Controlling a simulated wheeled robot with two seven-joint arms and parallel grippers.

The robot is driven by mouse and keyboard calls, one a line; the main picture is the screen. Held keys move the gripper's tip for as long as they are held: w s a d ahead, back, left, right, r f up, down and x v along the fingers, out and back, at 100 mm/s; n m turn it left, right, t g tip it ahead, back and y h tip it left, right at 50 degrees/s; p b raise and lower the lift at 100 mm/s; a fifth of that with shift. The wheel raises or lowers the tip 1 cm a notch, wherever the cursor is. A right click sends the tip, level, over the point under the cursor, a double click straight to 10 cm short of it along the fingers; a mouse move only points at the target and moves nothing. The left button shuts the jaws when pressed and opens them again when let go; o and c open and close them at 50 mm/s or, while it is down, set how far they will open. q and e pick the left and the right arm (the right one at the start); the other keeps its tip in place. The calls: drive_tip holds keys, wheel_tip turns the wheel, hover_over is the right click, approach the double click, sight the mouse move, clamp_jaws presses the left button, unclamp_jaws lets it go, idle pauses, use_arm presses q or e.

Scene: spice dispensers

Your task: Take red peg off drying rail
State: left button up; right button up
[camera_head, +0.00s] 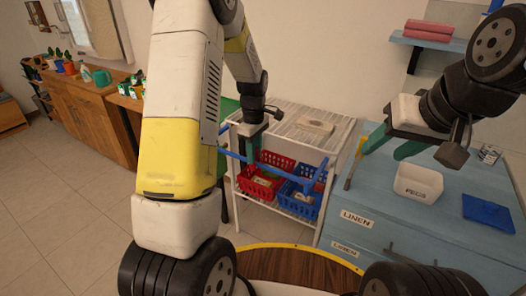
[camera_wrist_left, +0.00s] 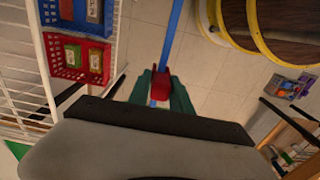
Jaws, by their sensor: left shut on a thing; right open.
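The blue drying rail (camera_head: 285,170) sticks out in front of the white shelf unit. In the left wrist view the rail (camera_wrist_left: 173,35) runs down to my gripper. The red peg (camera_wrist_left: 161,86) sits at the rail between the green fingers of my left gripper (camera_wrist_left: 160,92), which is shut on it. In the head view my left gripper (camera_head: 252,145) is at the rail, and the peg cannot be made out there. My right gripper (camera_head: 392,146) is open and empty above the blue dresser.
A white bin labelled PEGS (camera_head: 418,188) and a folded blue cloth (camera_head: 488,211) lie on the blue dresser (camera_head: 390,225). A red basket (camera_head: 257,187) and a blue basket (camera_head: 296,205) stand in the white shelf unit (camera_head: 335,143). A round wooden-topped thing (camera_head: 300,268) is in front.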

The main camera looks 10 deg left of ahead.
use_arm(q)
drive_tip(key=shift+r, duration=3.05)
drive_tip(key=shift+f, duration=0.1)
